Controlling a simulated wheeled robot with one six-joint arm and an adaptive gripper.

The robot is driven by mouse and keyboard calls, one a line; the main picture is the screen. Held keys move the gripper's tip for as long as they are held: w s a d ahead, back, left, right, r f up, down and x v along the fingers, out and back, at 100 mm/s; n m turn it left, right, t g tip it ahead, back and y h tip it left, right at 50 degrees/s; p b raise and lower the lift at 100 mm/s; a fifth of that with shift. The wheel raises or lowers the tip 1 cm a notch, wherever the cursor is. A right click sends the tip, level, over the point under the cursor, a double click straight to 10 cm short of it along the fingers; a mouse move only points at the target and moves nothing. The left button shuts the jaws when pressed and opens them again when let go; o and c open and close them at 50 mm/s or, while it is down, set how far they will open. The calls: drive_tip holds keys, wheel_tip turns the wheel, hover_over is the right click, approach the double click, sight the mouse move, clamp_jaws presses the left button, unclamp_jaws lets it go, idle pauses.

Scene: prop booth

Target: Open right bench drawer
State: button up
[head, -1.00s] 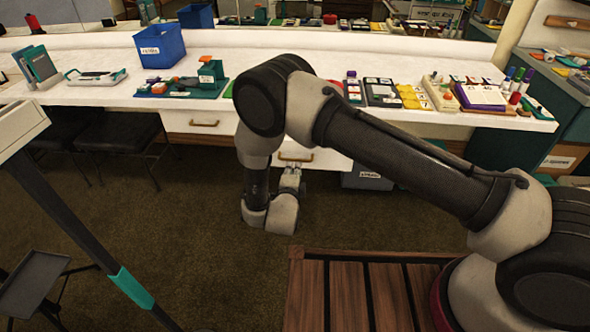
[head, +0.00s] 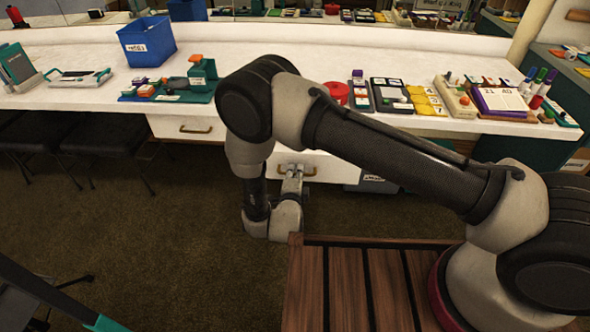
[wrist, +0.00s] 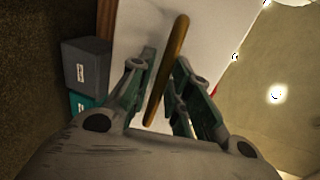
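The right bench drawer (head: 335,167) is a white front under the bench top, partly hidden behind my arm. It looks closed. Its brass bar handle (head: 309,172) shows beside my gripper (head: 292,178), which reaches up to the drawer front. In the wrist view, my gripper (wrist: 163,76) is open, with a finger on each side of the handle (wrist: 170,65). The handle runs lengthwise through the gap between the fingers. Clear space shows on the handle's left; the right finger is close to it, and I cannot tell if they touch.
The left drawer (head: 190,127) is shut. The white bench top (head: 80,98) carries a blue bin (head: 147,42), a teal-based tool set (head: 185,85) and several trays. Black stools (head: 85,137) stand at the left. Grey and teal boxes (wrist: 86,65) sit beneath the bench. Carpet before the drawers is clear.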

clamp_jaws()
drive_tip(key=v, duration=0.2)
drive_tip(key=f+v, duration=0.1)
drive_tip(key=v, duration=0.1)
drive_tip(key=shift+s, duration=0.3)
unclamp_jaws()
drive_tip(key=shift+r, duration=0.15)
